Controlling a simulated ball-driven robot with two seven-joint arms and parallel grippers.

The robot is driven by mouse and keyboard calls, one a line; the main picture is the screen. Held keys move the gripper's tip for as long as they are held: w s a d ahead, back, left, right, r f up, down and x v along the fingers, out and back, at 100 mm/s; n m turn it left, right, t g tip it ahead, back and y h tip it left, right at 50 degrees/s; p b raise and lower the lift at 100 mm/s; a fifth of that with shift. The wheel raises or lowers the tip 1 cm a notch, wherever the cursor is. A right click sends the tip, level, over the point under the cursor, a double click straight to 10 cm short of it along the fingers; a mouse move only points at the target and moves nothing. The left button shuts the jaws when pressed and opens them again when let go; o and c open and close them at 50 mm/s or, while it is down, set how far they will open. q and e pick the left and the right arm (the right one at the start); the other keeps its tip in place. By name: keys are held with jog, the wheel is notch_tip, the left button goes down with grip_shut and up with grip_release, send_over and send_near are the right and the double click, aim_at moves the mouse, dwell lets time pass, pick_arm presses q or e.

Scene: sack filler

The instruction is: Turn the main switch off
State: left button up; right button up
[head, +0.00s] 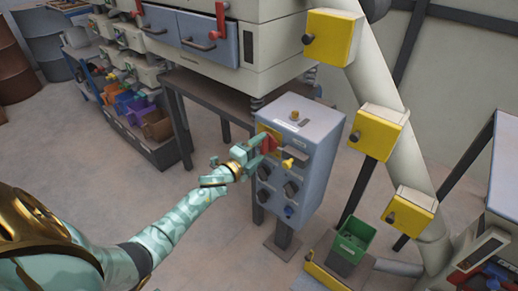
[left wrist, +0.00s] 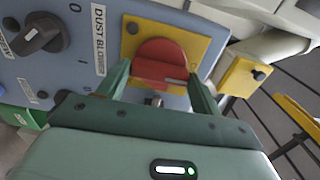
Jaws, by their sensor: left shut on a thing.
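The main switch is a red rotary handle on a yellow plate; the handle (head: 268,144) shows on the front of the blue-grey control box (head: 317,160) in the head view. In the left wrist view the red handle (left wrist: 160,60) sits between my fingers, with the yellow plate (left wrist: 198,48) behind it. My left gripper (head: 259,146) is shut on the handle, one green finger on each side; it also fills the lower part of the left wrist view (left wrist: 160,86). Part of the plate is hidden by the fingers. My right gripper is in neither view.
A black knob (left wrist: 40,36) beside a "DUST BLOWER" label is left of the switch in the wrist view. Several more knobs are lower on the box. Yellow boxes (head: 380,131) line a pale pipe at right. A green bin (head: 353,238) stands below.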

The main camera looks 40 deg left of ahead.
pick_arm(q)
jog(key=shift+f, duration=0.1)
jog(key=o, duration=1)
jog(key=shift+a, duration=0.1)
jog(key=s+p, duration=0.1)
jog(key=s, duration=0.4)
jog(key=s+p, duration=0.1)
jog(key=s, duration=0.5)
jog(key=s+a+p, duration=0.1)
jog(key=s, duration=0.4)
jog(key=shift+s+a, duration=0.1)
jog(key=shift+s, duration=0.05)
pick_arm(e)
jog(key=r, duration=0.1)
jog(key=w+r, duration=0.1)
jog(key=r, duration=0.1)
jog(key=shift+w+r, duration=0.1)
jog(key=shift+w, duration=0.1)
